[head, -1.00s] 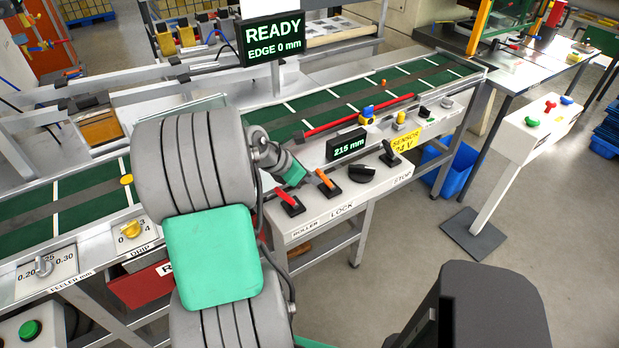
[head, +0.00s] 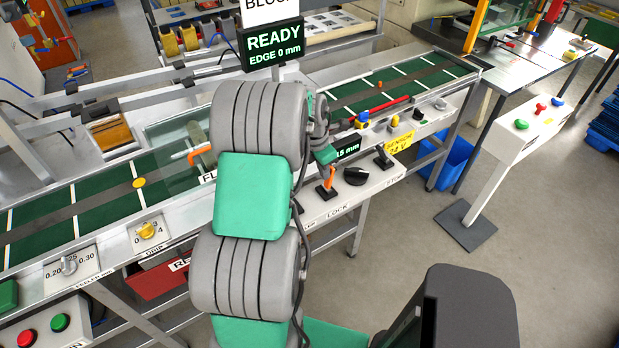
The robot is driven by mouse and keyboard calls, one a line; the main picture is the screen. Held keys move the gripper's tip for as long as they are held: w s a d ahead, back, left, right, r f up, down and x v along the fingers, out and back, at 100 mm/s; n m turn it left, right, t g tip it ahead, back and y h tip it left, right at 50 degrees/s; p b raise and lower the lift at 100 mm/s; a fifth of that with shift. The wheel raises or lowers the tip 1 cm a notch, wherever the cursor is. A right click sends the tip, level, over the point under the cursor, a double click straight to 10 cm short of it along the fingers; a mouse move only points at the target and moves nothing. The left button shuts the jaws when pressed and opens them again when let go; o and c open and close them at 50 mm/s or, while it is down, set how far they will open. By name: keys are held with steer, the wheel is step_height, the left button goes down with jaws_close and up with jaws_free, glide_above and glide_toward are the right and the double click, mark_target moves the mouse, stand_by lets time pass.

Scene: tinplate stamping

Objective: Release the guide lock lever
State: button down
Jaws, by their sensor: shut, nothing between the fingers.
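The orange lever (head: 328,181) stands on a black base on the control shelf, behind the LOCK label (head: 337,215); I take it as the guide lock lever. It looks nearly upright, leaning slightly right at its top. My gripper (head: 328,164) is at the top of this lever, shut, with nothing held. Its fingertips are small and partly merged with the lever top, so I cannot tell whether they touch it. My own arm hides the shelf to the left, including most of the red lever's place.
A black knob (head: 356,175) and a black lever (head: 383,158) stand close to the right. A distance display (head: 348,148) is just behind the gripper. The sign (head: 273,42) reads READY, EDGE 0 mm. The green conveyor (head: 100,215) runs behind. Floor in front is clear.

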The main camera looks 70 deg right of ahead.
steer(key=shift+s+d, duration=0.45)
steer(key=shift+d, duration=0.2)
steer(key=shift+s+d, duration=0.45)
steer(key=shift+d, duration=0.15)
steer(key=shift+s+d, duration=0.1)
steer(key=shift+s+d+r, duration=0.15)
steer(key=shift+s, duration=0.1)
steer(key=shift+w, duration=0.1)
steer(key=shift+w+a+r+p, duration=0.2)
steer(key=shift+a+r+p, duration=0.1)
steer(key=shift+r+p, duration=0.2)
steer(key=w+a+r+p, duration=0.2)
steer(key=s+d+b+v, duration=0.1)
steer(key=v, duration=0.8)
steer(key=s+d+r+b+v, duration=0.1)
steer(key=d+v, duration=0.1)
steer(key=v, duration=0.7)
glide_above(333, 167)
steer(key=s+d, duration=0.1)
steer(key=shift+s+d+f, duration=0.1)
steer(key=shift+d+f, duration=0.05)
steer(key=shift+f, duration=0.15)
